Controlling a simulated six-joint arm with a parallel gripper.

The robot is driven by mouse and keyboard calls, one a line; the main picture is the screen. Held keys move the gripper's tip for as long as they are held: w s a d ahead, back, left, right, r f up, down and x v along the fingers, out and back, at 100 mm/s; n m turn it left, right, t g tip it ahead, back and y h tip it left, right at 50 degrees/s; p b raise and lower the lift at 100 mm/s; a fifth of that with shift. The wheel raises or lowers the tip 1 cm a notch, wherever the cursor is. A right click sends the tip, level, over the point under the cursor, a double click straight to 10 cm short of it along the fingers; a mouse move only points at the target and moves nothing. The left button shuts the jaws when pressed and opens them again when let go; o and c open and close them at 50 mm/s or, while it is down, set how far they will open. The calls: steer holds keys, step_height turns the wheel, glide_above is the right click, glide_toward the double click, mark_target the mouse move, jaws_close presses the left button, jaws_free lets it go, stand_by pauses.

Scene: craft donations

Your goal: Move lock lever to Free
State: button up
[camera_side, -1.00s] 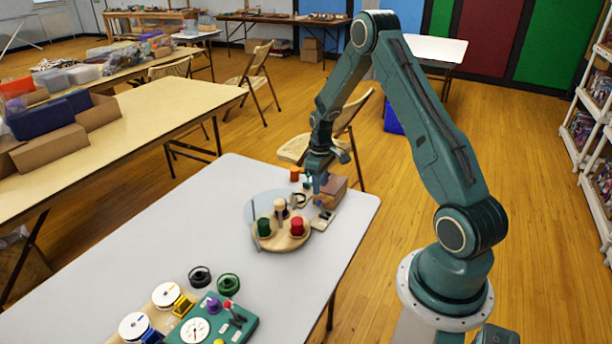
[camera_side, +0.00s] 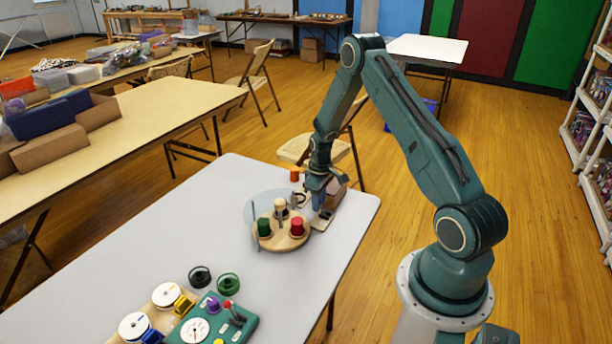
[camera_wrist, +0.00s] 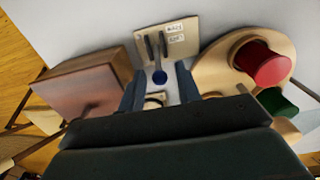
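Two dark upright bars and two small white labels, too small to read surely, are on the plate. My gripper (camera_wrist: 160,90) is open, with one dark finger on each side of the blue knob and a visible gap to each. In the side view my gripper (camera_side: 320,203) is low over the plate, beside the round wooden turntable, and hides the lever. The lever's exact setting cannot be told.
A brown wooden block (camera_wrist: 100,82) stands close left of my fingers in the wrist view. The round turntable (camera_side: 268,241) with red and green spools is close on the other side. A green panel (camera_side: 238,328) and white reels lie at the table's front. The middle of the table is clear.

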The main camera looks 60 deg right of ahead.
steer(key=shift+f, duration=0.4)
steer(key=c, duration=0.7)
steer(key=shift+o, duration=0.2)
steer(key=shift+s, duration=0.15)
steer(key=shift+s+r, duration=0.2)
steer(key=shift+s, duration=0.6)
